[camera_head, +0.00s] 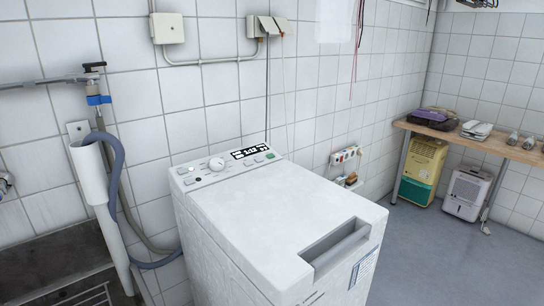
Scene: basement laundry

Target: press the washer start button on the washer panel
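A white top-loading washer (270,215) stands in the middle of the head view against the tiled wall. Its control panel (230,163) runs along the back of its top. The panel has a round white knob (217,164), a dark display (250,151), a dark round spot (198,179) and several small greenish buttons. I cannot read which button is the start button. A recessed handle (341,243) is at the front of the lid. Neither of my grippers shows in this view.
A wooden bench (480,143) stands at the back right, with a yellow-green unit (423,165) and a white dehumidifier (467,192) beneath. The floor (440,250) on the right is clear.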

